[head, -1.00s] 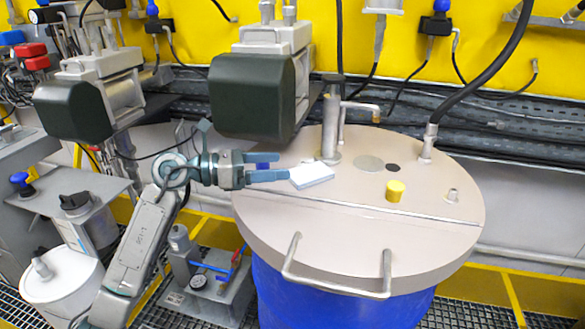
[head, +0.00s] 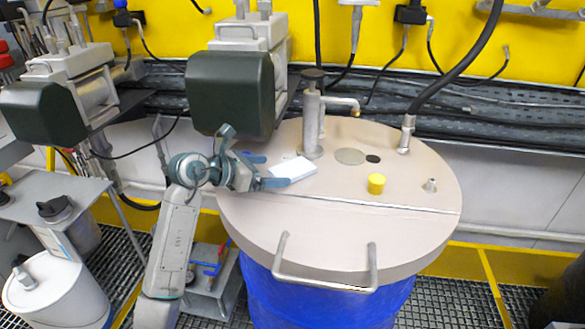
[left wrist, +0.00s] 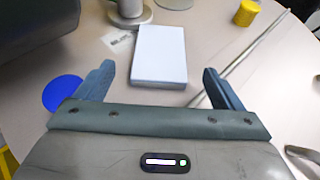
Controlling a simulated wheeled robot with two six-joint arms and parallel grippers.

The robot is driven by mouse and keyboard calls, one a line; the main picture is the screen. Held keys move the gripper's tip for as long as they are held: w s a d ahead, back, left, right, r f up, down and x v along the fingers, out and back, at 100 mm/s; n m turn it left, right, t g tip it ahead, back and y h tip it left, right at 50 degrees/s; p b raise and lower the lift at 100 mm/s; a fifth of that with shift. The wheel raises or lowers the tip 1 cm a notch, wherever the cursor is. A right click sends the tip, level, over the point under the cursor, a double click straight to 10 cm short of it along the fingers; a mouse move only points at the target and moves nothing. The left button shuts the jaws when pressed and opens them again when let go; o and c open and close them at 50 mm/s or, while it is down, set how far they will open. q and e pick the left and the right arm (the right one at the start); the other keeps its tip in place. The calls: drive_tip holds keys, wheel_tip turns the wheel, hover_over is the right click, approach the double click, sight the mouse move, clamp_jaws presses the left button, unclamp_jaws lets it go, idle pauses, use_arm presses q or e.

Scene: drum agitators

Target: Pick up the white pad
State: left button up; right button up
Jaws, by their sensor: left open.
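The white pad (head: 293,169) is a small flat block lying on the beige drum lid (head: 300,225), left of its middle. My left gripper (head: 262,171) is at the left part of the lid, its fingers pointing at the pad. In the left wrist view the pad (left wrist: 158,56) lies just ahead, between the lines of the two open fingers (left wrist: 158,85). The near end of the pad is about level with the fingertips. The fingers are apart and hold nothing. My right gripper is not in view.
A dark green motor housing (head: 231,95) hangs close above and behind my left gripper. A metal pipe fitting (head: 312,120) stands behind the pad. A yellow cap (head: 376,184) is on the lid to the right. A handle (head: 325,280) is at the front.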

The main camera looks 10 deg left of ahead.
sight(288, 170)
use_arm(q)
drive_tip(key=p+x, duration=0.2)
drive_tip(key=x, duration=0.2)
drive_tip(key=shift+w+d, duration=0.25)
drive_tip(key=shift+w+d+f, duration=0.15)
drive_tip(key=shift+c, duration=1.1)
drive_tip(key=c, duration=0.9)
